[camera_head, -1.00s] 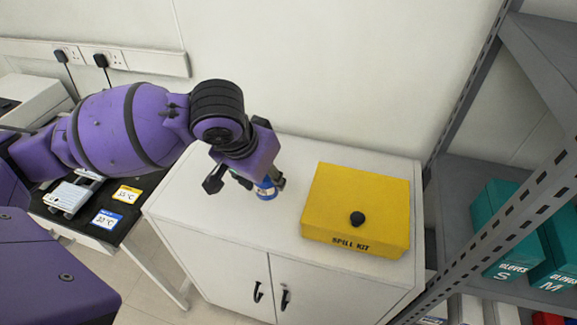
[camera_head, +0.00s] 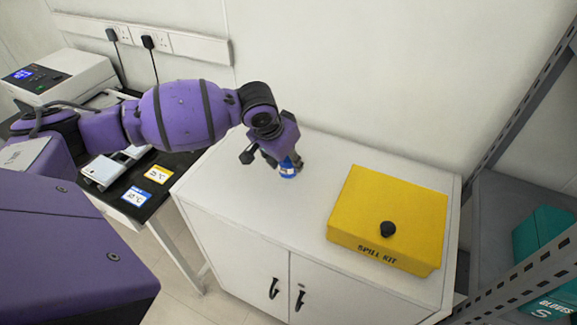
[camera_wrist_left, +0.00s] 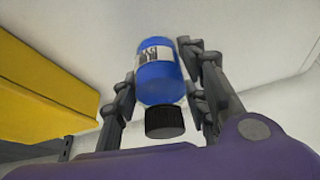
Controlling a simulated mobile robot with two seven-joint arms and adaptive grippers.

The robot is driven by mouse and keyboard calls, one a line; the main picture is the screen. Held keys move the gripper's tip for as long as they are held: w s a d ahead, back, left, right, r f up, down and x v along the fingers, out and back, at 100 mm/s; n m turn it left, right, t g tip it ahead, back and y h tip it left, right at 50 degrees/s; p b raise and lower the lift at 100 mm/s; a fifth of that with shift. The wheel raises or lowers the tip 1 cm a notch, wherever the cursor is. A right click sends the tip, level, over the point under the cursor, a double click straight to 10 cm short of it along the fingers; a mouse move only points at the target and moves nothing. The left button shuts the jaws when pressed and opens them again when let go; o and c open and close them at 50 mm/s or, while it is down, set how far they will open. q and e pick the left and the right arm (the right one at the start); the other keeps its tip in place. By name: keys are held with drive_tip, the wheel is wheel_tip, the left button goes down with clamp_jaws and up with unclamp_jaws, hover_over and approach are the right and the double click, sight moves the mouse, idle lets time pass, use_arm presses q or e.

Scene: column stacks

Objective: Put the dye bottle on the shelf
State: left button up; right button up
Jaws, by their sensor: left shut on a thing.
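The dye bottle (camera_head: 288,171) is small and blue with a white label. In the left wrist view the blue bottle (camera_wrist_left: 158,77) shows a black ribbed cap (camera_wrist_left: 164,122) toward the wrist. My left gripper (camera_head: 277,160) is shut on it, with one finger on each side in the wrist view (camera_wrist_left: 160,90). The bottle is over the white cabinet top; whether it touches the top I cannot tell. The grey metal shelf (camera_head: 492,190) stands at the right edge, partly cut off. My right gripper is not in view.
A yellow spill kit box (camera_head: 390,212) with a black knob sits on the white cabinet (camera_head: 232,205), right of the bottle. Teal glove boxes (camera_head: 545,240) stand on the shelf. A black bench (camera_head: 140,185) with temperature cards and a device is at the left.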

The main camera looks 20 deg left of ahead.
use_arm(q)
drive_tip(key=shift+f, duration=1.25)
drive_tip(key=shift+s+d+f, duration=0.1)
drive_tip(key=shift+f, duration=0.05)
drive_tip(key=o, duration=1.2)
drive_tip(key=shift+o, duration=0.4)
